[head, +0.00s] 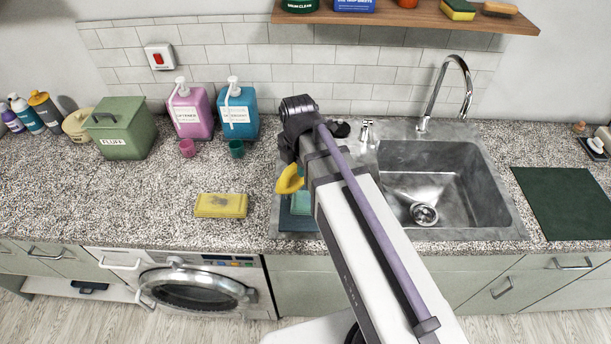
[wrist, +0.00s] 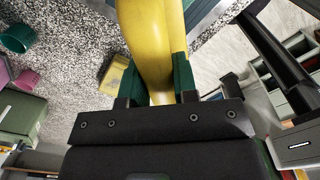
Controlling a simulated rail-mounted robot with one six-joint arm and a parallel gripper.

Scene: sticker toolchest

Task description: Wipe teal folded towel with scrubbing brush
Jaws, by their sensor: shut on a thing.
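My gripper (wrist: 157,82) is shut on a yellow curved handle, which I take to be the scrubbing brush (wrist: 152,35). In the head view the brush (head: 289,180) shows as a yellow piece beside my arm, left of the sink. Its bristles are hidden. The teal folded towel (head: 301,204) lies just below it in the picture, on the counter's left drainboard side, partly covered by my arm. I cannot tell whether brush and towel touch.
A yellow sponge-like block (head: 221,205) lies on the counter to the left. Behind it stand small pink (head: 187,148) and green (head: 236,149) cups and pump bottles. The sink (head: 430,185) is to the right, with a dark green mat (head: 565,203) beyond it.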

